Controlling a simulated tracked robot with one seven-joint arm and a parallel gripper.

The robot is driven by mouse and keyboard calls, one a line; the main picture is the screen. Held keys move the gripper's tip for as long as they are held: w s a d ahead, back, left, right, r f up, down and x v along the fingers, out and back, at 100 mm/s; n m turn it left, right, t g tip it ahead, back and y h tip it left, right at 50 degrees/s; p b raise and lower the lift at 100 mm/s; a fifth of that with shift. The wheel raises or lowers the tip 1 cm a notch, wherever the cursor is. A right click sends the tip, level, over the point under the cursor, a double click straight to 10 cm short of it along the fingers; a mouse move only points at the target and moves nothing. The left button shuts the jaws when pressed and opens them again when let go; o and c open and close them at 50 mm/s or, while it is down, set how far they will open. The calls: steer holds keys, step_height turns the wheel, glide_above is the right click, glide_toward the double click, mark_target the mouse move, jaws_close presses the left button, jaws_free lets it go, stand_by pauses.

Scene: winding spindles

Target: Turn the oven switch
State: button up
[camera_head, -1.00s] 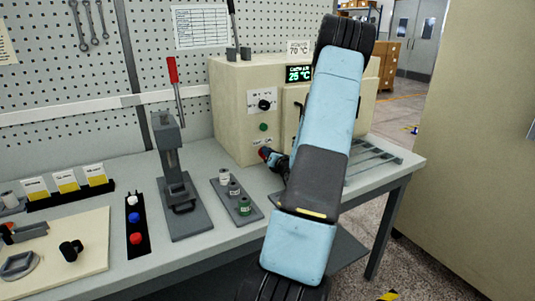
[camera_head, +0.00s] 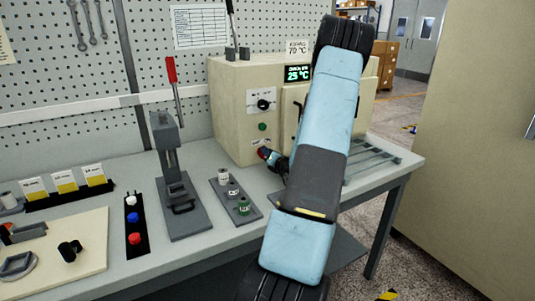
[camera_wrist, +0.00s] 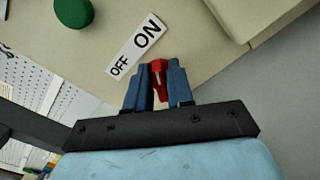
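The red oven switch (camera_wrist: 157,70) shows in the wrist view beside a white label (camera_wrist: 136,47) reading OFF and ON. Its base is partly hidden. My gripper (camera_wrist: 159,85) has its two blue fingers on either side of the switch, appearing to press against it. The switch's exact setting is hard to tell. In the head view, the cream oven (camera_head: 232,112) stands at the back of the bench. My gripper (camera_head: 269,158) is at its lower front, with a bit of red showing at the fingertips. The oven's display (camera_head: 298,73) reads 25 °C.
A green button (camera_wrist: 73,12) is close to the label. The oven front also has a black knob (camera_head: 263,104).

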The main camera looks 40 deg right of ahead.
steer(key=shift+o, duration=1.3)
steer(key=v, duration=1.3)
steer(key=shift+s, duration=0.35)
